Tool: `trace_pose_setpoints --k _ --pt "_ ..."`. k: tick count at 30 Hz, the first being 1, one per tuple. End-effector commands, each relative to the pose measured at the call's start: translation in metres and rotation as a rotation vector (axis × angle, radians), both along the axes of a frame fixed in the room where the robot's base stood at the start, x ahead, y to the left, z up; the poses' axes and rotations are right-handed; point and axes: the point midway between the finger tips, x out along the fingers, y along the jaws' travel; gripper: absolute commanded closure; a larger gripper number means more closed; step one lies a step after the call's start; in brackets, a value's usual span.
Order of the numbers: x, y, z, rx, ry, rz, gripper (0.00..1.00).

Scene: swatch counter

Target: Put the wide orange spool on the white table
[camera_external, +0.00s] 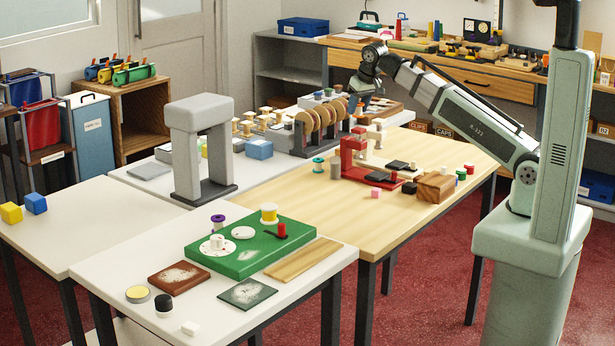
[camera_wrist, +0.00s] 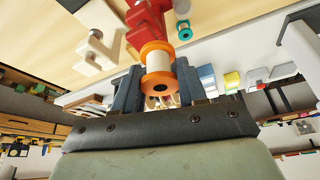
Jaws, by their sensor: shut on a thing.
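The wide orange spool (camera_wrist: 157,54) has orange flanges, a pale middle and a dark hole. It sits between the two blue-grey fingers of my gripper (camera_wrist: 158,84), which is shut on it. In the external view my gripper (camera_external: 363,84) hangs at the back, over the area by the rack of round discs; the spool is too small or hidden to make out there. A white table (camera_external: 110,283) stands in front with a green board on it. Other white tabletops are at the left (camera_external: 85,225) and behind the grey arch.
The front white table holds a green board (camera_external: 240,262), brown and dark plates, a wooden strip and small pots. A grey arch (camera_external: 200,150) stands behind it. The wooden table (camera_external: 300,205) carries a red stand (camera_external: 352,160) and small spools. The left white tabletop is mostly clear beyond two cubes.

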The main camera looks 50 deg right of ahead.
Motion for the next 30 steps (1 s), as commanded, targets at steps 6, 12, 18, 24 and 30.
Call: trace_pose_setpoints --k 6,12,18,24,30 --pt "-0.001 -0.008 0.029 0.0 -0.001 0.017 0.92" --pt "-0.005 -0.038 0.025 0.001 0.0 0.126 0.92" --pt "-0.012 -0.074 0.022 0.0 -0.001 0.269 0.92" --pt "-0.021 -0.113 0.021 0.001 -0.001 0.431 0.92" --pt "-0.034 -0.152 0.022 0.001 -0.002 0.602 0.92"
